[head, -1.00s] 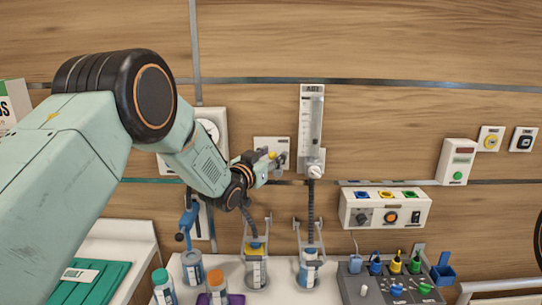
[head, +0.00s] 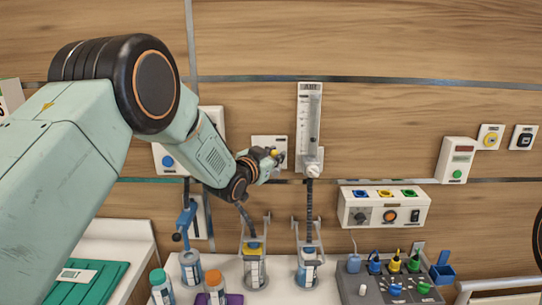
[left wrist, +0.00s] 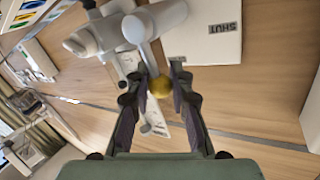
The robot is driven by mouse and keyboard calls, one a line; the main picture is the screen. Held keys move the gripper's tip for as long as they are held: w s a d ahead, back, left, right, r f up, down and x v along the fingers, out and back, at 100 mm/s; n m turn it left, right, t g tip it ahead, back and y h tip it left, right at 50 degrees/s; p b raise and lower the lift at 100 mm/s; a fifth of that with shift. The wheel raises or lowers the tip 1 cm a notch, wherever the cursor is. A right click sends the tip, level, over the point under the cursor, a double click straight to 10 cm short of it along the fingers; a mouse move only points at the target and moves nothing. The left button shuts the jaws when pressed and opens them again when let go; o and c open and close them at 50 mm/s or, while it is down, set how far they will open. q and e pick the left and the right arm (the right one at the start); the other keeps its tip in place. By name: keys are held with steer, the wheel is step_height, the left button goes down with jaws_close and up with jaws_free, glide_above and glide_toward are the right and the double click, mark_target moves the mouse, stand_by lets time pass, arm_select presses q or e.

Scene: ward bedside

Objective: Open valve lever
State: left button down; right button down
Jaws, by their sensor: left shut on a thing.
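The valve lever (left wrist: 149,57) is a pale grey arm with a yellow ball (left wrist: 160,87) at its end. It hangs in front of a white wall plate (left wrist: 205,38) whose labels read "SHUT". My left gripper (left wrist: 160,93) has its two dark fingers closed on either side of the yellow ball. My right gripper is not in view.
A flowmeter (head: 309,112) hangs just right of the gripper, and a white wall unit (head: 203,132) is behind the forearm. Bottles (head: 192,268) and jars (head: 255,270) stand on the counter below. A green tray (head: 95,283) lies at lower left.

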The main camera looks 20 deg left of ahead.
arm_select(q)
steer(key=shift+w+d+r+m, duration=0.1)
steer(key=shift+d+m, duration=0.15)
steer(key=shift+m, duration=0.05)
steer(key=c, duration=1.5)
jaws_free()
steer(key=shift+c, duration=0.2)
steer(key=o, duration=0.4)
steer(key=shift+s+r, duration=0.1)
steer(key=shift+s, duration=0.1)
steer(key=shift+w, duration=0.1)
steer(key=shift+a, duration=0.1)
